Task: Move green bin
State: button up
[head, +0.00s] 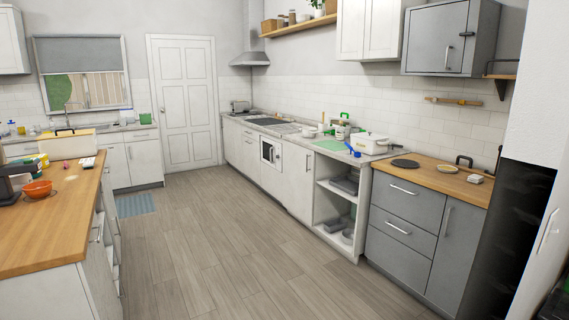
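A small green box-like container (145,118) stands at the far end of the back counter, left of the white door. It is the thing here that looks most like a green bin, but it is too small to be sure. Other green items show on the right counter: a flat green board (330,145) and a green-topped item (341,124). My gripper is not in view.
A wood-topped island (50,225) stands at left with an orange bowl (38,188). Counters with a white pot (369,143) and grey drawers (400,205) line the right. The wooden floor (215,240) between is clear; a blue mat (135,205) lies far off.

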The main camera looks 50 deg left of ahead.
aim_at(145, 119)
jog(key=i+j+u, duration=0.1)
jog(key=j+u, duration=0.2)
jog(key=i+j+u, duration=0.15)
jog(key=j+u, duration=0.2)
jog(key=j, duration=0.15)
jog(key=i+j+u, duration=0.45)
jog(key=j+u, duration=0.15)
jog(key=i+j+u, duration=0.6)
jog(key=i+u, duration=0.6)
jog(key=i, duration=6.55)
jog(key=i+u, duration=0.1)
jog(key=i, duration=2.75)
